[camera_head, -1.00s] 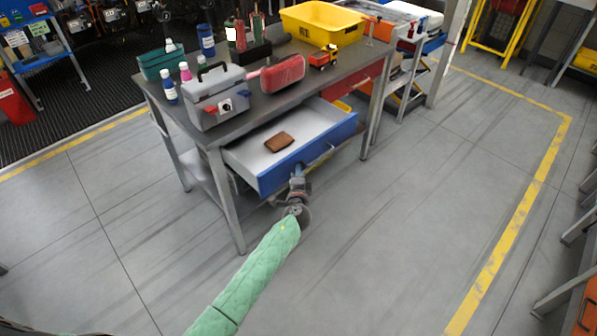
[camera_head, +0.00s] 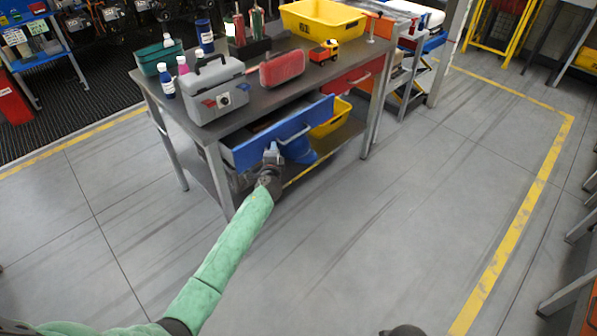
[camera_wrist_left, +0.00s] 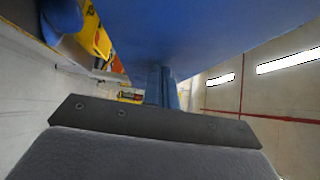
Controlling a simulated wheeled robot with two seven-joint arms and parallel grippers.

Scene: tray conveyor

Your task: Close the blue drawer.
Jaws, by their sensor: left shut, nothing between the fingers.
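The blue drawer (camera_head: 250,148) sits under the tabletop of the metal workbench, its blue front facing me. A pale bar handle (camera_head: 296,133) is on the front. My left gripper (camera_head: 272,150) is shut and empty, its tips at the front, left of the handle; exact contact is hard to tell. In the left wrist view the blue drawer front (camera_wrist_left: 215,30) fills the top, and the shut fingers (camera_wrist_left: 160,85) point at it.
On the workbench (camera_head: 215,133) stand a grey toolbox (camera_head: 212,95), a red case (camera_head: 282,70), bottles and a yellow bin (camera_head: 322,20). A red drawer (camera_head: 352,78) is to the right. A yellow bin (camera_head: 330,120) and a blue object (camera_head: 300,152) are below.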

